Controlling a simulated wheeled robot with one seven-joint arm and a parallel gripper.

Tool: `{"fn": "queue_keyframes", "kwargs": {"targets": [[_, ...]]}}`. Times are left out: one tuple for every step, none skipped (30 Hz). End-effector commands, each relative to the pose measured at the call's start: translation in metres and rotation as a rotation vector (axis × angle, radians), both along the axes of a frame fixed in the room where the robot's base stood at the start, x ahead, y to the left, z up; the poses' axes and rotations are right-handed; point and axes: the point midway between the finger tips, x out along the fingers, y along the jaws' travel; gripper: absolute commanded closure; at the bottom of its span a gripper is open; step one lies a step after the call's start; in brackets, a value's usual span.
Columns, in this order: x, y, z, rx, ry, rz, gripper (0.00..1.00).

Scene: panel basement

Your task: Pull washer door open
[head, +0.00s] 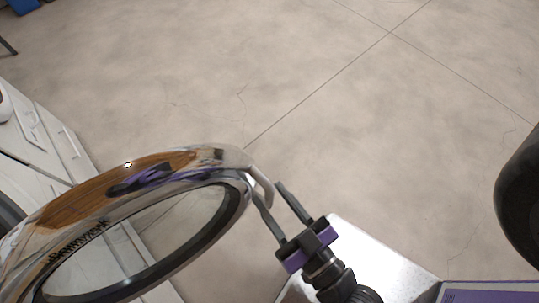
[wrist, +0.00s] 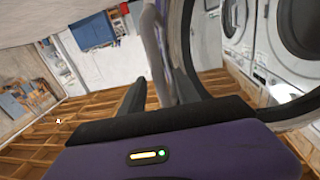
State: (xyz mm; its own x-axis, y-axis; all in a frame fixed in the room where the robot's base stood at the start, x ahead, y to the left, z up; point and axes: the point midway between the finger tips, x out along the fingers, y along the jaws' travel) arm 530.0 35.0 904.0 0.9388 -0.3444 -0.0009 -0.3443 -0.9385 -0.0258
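The washer door (head: 228,216) is a round glass door with a chrome rim. It stands swung out over the floor in the head view, and part of its ring shows in the wrist view (wrist: 181,30). Its curved grey handle (head: 263,186) sticks out at the free edge. My gripper (head: 267,190) is at this handle, its two dark fingers apart. In the wrist view the handle (wrist: 153,40) runs between the fingers (wrist: 160,90), with a gap on the left finger's side. Contact with the right finger is unclear.
White machine fronts (head: 45,140) stand at the left in the head view. More white machines with round doors (wrist: 275,45) show at the right in the wrist view. A dark rounded object (head: 522,200) is at the right edge. The concrete floor (head: 350,110) beyond the door is clear.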

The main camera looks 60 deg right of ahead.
Motion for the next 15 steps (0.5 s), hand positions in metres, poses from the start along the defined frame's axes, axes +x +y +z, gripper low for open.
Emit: {"fn": "queue_keyframes", "kwargs": {"targets": [[-0.009, 0.004, -0.002, 0.002, 0.006, 0.003, 0.62], [-0.014, 0.006, -0.002, 0.002, 0.005, 0.003, 0.62], [-0.020, 0.008, -0.003, 0.001, 0.006, 0.003, 0.62], [-0.025, 0.010, -0.003, 0.001, 0.005, 0.002, 0.62], [-0.030, 0.011, -0.003, 0.001, 0.005, 0.002, 0.62], [-0.036, 0.013, -0.002, 0.001, 0.005, 0.002, 0.62], [-0.039, 0.015, -0.002, 0.000, 0.005, 0.002, 0.62], [-0.043, 0.016, -0.003, 0.000, 0.005, 0.002, 0.62], [-0.047, 0.017, -0.002, -0.001, 0.004, 0.002, 0.62], [-0.050, 0.018, -0.002, -0.001, 0.004, 0.002, 0.62], [-0.052, 0.019, -0.002, -0.001, 0.003, 0.002, 0.62], [-0.055, 0.020, -0.001, -0.001, 0.003, 0.001, 0.62], [-0.056, 0.020, -0.001, 0.000, 0.002, 0.001, 0.62], [-0.057, 0.021, -0.001, 0.000, 0.002, 0.000, 0.62], [-0.058, 0.021, -0.001, -0.001, 0.001, 0.000, 0.62]]}}
